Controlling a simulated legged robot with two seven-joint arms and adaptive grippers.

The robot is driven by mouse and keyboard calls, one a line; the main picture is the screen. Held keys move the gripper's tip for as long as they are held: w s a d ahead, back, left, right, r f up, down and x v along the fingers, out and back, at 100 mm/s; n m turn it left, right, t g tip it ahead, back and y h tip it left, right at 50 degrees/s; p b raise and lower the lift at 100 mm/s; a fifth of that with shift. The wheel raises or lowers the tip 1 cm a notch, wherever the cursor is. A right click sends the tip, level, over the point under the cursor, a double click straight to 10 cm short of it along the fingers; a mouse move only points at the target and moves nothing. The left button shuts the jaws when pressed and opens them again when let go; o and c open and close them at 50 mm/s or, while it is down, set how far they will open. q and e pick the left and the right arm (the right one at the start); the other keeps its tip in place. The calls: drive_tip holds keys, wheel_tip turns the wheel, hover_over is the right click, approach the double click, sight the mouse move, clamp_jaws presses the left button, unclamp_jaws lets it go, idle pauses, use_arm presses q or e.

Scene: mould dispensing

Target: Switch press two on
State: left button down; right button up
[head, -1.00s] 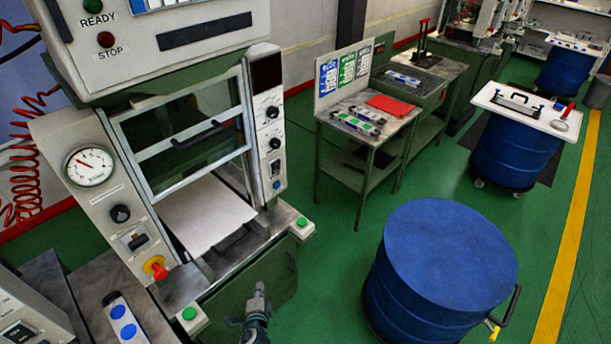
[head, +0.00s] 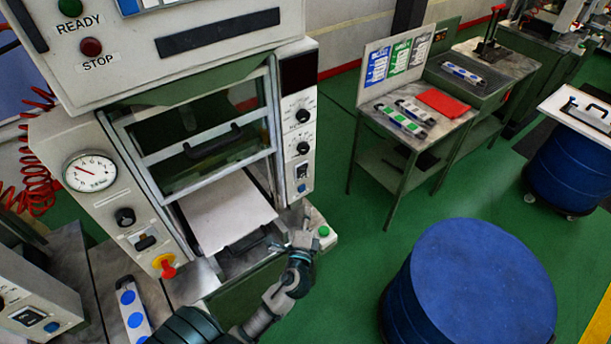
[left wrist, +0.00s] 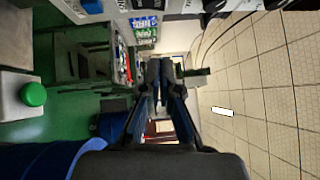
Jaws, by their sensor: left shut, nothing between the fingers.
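The press (head: 150,90) fills the left of the head view. Its right column carries a dark display, knobs (head: 302,116), a dark rocker switch (head: 302,170) and a small blue button (head: 302,188). Its left column has a gauge (head: 90,171), a knob (head: 125,217), a dark switch (head: 146,242) and a red stop knob (head: 165,266). No label I can read says which press it is. My left gripper (head: 305,215) is shut and empty, just below the right column and beside the green button (head: 324,231). In the left wrist view its fingers (left wrist: 160,68) are together.
A blue drum (head: 480,270) stands front right. A table (head: 455,125) with moulds and a red cloth stands behind. The green floor (head: 345,265) between press and drum is clear. A blue-dotted mould (head: 130,305) lies at lower left.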

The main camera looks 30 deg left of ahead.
use_arm(q)
drive_tip(key=p, duration=0.2)
approach(304, 168)
drive_tip(key=w+d, duration=0.1)
drive_tip(key=w, duration=0.4)
drive_tip(key=a, duration=0.1)
drive_tip(key=w+a, duration=0.1)
drive_tip(key=a+p, duration=0.1)
drive_tip(key=shift+w+r, duration=0.2)
drive_tip(key=shift+r, duration=0.05)
drive_tip(key=shift+d, duration=0.1)
drive_tip(key=shift+w+a+r, duration=0.15)
drive_tip(key=shift+a, duration=0.15)
